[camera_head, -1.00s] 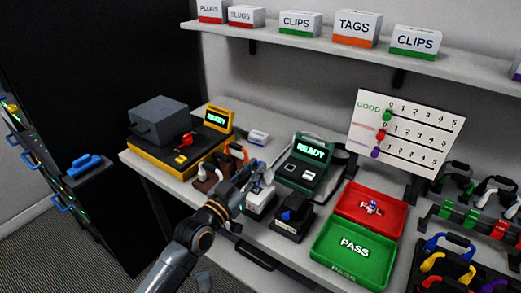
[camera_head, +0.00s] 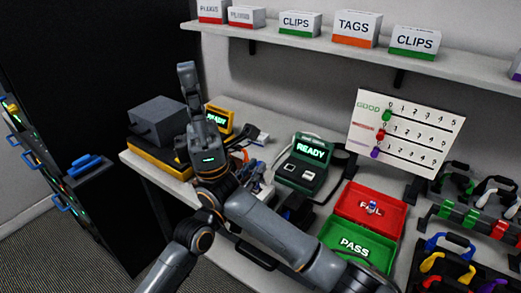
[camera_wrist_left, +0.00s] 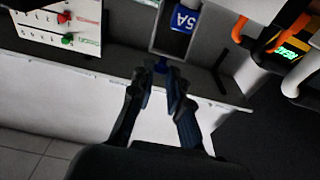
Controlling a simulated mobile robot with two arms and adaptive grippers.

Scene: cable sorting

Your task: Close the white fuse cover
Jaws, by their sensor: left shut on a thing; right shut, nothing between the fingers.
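In the head view my left gripper (camera_head: 256,178) is largely hidden behind my right arm, beside a small white casing (camera_head: 266,190); whether this is the fuse cover, and whether it is open, I cannot tell. In the left wrist view the left fingers (camera_wrist_left: 161,75) are close together around a small blue piece (camera_wrist_left: 161,66) at their tips. My right gripper (camera_head: 187,75) is shut and empty, pointing up above the bench's left side.
The yellow-framed READY tester (camera_head: 217,121) and grey block (camera_head: 158,122) stand at left. A green READY tester (camera_head: 311,150) stands right of the left gripper. Red FAIL (camera_head: 345,193) and green PASS (camera_head: 390,262) trays are further right. A shelf (camera_head: 340,45) overhangs the back.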

